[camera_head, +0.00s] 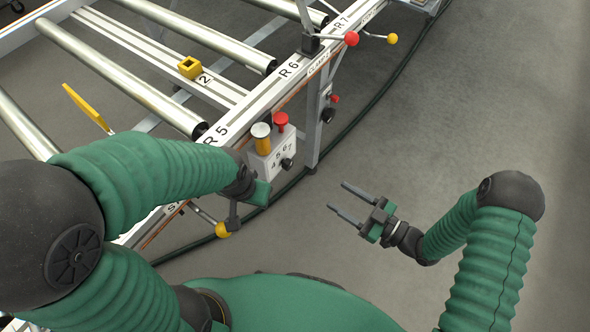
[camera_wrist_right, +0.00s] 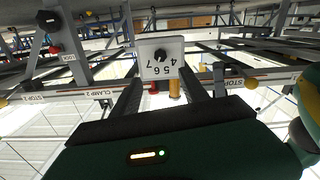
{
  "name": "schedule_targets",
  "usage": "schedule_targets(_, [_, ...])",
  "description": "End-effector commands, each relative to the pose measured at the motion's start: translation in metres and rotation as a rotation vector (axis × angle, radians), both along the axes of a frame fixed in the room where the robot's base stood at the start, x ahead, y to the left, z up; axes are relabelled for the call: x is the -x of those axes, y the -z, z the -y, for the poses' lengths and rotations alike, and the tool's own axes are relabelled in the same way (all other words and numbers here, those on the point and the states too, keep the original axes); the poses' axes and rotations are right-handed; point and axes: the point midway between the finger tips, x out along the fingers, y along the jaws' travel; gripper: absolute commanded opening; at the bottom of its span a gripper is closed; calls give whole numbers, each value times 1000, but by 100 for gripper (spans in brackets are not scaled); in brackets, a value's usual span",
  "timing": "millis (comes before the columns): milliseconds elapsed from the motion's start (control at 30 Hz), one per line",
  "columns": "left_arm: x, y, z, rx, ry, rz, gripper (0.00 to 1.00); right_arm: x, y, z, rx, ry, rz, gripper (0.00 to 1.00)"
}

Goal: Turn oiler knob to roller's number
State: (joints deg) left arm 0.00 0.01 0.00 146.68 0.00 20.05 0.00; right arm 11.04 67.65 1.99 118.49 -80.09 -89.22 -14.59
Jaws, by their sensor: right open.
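The oiler is a white box (camera_head: 266,166) on the frame rail with numbers 4, 5, 6, 7 around a black knob (camera_head: 287,163). A yellow cylinder (camera_head: 261,140) and a red cap (camera_head: 281,121) stand on top. In the right wrist view the box (camera_wrist_right: 146,45) is upside down, its knob (camera_wrist_right: 160,55) facing me; the pointer's setting is too small to read. The rollers (camera_head: 120,80) carry labels R5, R6 and R7. My right gripper (camera_head: 338,197) is open and empty, right of the oiler and apart from it. My left gripper (camera_head: 255,192) is just below the box, its fingers unclear.
A yellow block (camera_head: 190,67) sits on a rail beside a "2" label. A yellow flag-like piece (camera_head: 88,108) stands between rollers. Red-ball (camera_head: 351,39) and yellow-ball (camera_head: 222,230) levers stick out from the frame. The floor to the right is clear except for a dark cable.

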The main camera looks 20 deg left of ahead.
Motion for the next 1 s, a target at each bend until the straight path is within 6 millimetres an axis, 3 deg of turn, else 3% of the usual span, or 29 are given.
schedule_targets(600, [0, 43, 0, 0, 0, 0, 36, -48, 2, -136, -4, -3, -3, 52])
schedule_targets(767, [0, 45, 0, 0, 0, 0, 36, -54, 0, -150, -4, -1, -4, 52])
schedule_targets(1000, [0, 45, 0, 0, 0, 0, 36, -55, -1, -152, -4, 0, -5, 52])
